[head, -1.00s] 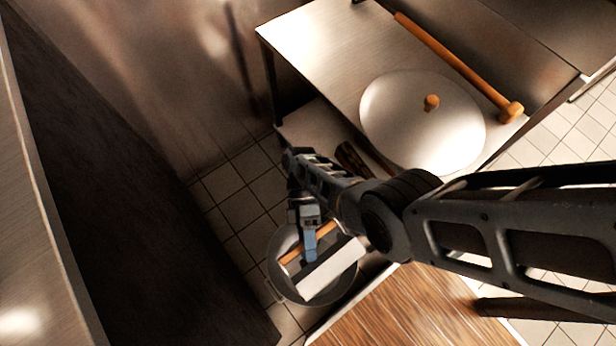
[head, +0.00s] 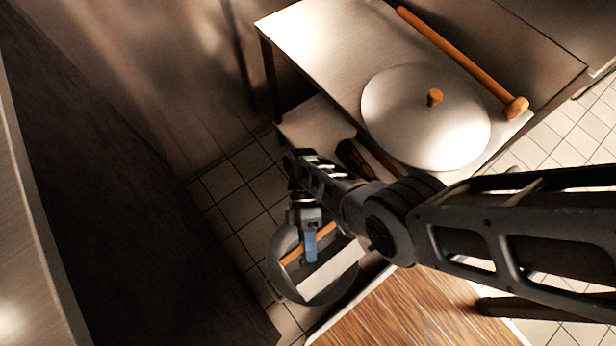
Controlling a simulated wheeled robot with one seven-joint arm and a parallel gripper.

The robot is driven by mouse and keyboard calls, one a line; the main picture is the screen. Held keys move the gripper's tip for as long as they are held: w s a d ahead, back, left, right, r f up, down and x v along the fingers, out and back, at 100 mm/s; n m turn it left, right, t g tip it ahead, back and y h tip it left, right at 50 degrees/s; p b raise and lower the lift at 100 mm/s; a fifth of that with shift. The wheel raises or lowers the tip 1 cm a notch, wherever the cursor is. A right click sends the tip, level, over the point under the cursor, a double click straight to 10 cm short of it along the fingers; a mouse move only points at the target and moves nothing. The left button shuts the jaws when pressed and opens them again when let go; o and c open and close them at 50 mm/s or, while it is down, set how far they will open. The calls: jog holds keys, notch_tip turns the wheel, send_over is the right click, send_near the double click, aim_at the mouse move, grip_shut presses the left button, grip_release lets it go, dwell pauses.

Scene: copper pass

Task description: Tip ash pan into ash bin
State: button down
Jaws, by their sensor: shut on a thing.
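My gripper (head: 309,246) is shut on the orange-brown handle of the ash pan. The ash pan (head: 330,272) is a light metal pan; it is held over the round grey ash bin (head: 284,282), which stands on the tiled floor. The pan covers much of the bin's opening. From this angle I cannot tell how far the pan is above the rim, how steeply it is tilted, or whether ash is in it.
A steel table (head: 320,45) at the top holds a round lid (head: 425,120) with a wooden knob and a long wooden-handled tool (head: 460,60). A wooden surface (head: 410,312) lies right of the bin. A dark panel (head: 90,190) stands at left. Tiled floor (head: 235,205) shows between.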

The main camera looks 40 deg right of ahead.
notch_tip(320, 180, up, 4)
jog(key=n+t+p, duration=0.1)
jog(key=t+p, duration=0.2)
jog(key=p, duration=0.4)
jog(key=shift+s+f+h+p, duration=0.1)
jog(key=shift+h+p, duration=0.2)
notch_tip(320, 180, up, 3)
jog(key=n+t+p, duration=0.1)
jog(key=t+p, duration=0.2)
jog(key=p, duration=0.3)
jog(key=shift+f, duration=0.2)
notch_tip(320, 180, up, 2)
jog(key=n+t+p, duration=0.1)
jog(key=t+p, duration=0.2)
jog(key=shift+r+h+p, duration=0.15)
jog(key=shift+h+p, duration=0.15)
jog(key=shift+p, duration=0.05)
jog(key=shift+r+t, duration=0.3)
jog(key=shift+t, duration=0.2)
jog(key=shift+r+n+t, duration=0.2)
jog(key=shift+n+t, duration=0.1)
jog(key=shift+t, duration=0.2)
